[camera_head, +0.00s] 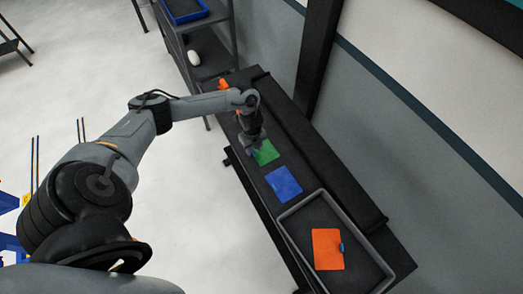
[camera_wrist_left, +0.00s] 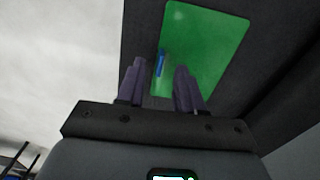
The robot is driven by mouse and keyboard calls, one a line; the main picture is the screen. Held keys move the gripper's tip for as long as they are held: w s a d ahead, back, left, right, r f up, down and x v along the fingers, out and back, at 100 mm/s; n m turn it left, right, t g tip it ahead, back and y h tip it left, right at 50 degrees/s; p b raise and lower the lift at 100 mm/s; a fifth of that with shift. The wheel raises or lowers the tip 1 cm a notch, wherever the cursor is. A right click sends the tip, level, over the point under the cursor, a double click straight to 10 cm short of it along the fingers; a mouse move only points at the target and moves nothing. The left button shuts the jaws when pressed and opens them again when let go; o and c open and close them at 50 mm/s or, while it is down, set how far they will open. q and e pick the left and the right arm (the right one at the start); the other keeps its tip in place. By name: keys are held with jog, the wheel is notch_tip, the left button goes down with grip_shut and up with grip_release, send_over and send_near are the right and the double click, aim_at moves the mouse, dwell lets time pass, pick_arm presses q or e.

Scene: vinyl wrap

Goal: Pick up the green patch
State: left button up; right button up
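The green patch (camera_head: 267,153) lies flat on the dark bench, partly hidden by my left gripper (camera_head: 254,148) in the head view. In the left wrist view the green patch (camera_wrist_left: 205,45) fills the upper middle, with a small blue tab (camera_wrist_left: 160,63) standing near its left edge. My left gripper's two purple-grey fingers (camera_wrist_left: 160,75) are apart. The tab shows in the gap between their tips, and neither finger is seen pressing on it. The exact height above the patch cannot be told. My right gripper is not in view.
A blue patch (camera_head: 284,184) lies beside the green one. A grey-rimmed tray (camera_head: 292,213) at the near end of the bench holds an orange patch (camera_head: 328,249). An orange item (camera_head: 223,85) is at the far end. A wall runs along the right side.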

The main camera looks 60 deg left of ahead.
pick_arm(q)
jog(key=shift+f, duration=0.9)
grip_shut()
jog(key=shift+r, duration=0.1)
